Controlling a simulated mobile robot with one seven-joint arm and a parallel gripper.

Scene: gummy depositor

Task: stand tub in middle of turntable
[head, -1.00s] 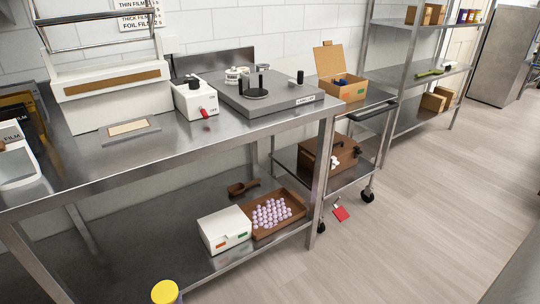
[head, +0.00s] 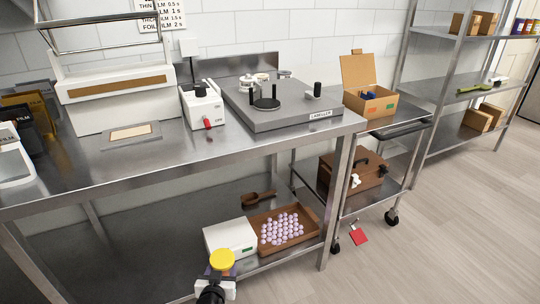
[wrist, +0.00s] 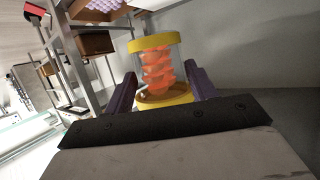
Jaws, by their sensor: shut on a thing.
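The tub is clear, with a yellow lid and yellow base and orange pieces inside, and fills the middle of the wrist view (wrist: 158,72). In the head view its yellow lid (head: 222,259) shows at the bottom, in front of the lower shelf. My gripper (wrist: 160,88) is shut on the tub, one purple finger on each side; it also shows in the head view (head: 217,280). The turntable is a small round black disc (head: 266,104) on the grey labeller (head: 290,117) on the table top. It looks bare and stands well above the tub, farther back.
The steel table's front edge (head: 190,166) lies between the tub and the labeller. Black posts (head: 317,90) stand on the labeller near the disc. A white box with a red knob (head: 203,106) is at its left. A tray of lilac balls (head: 296,238) sits on the lower shelf.

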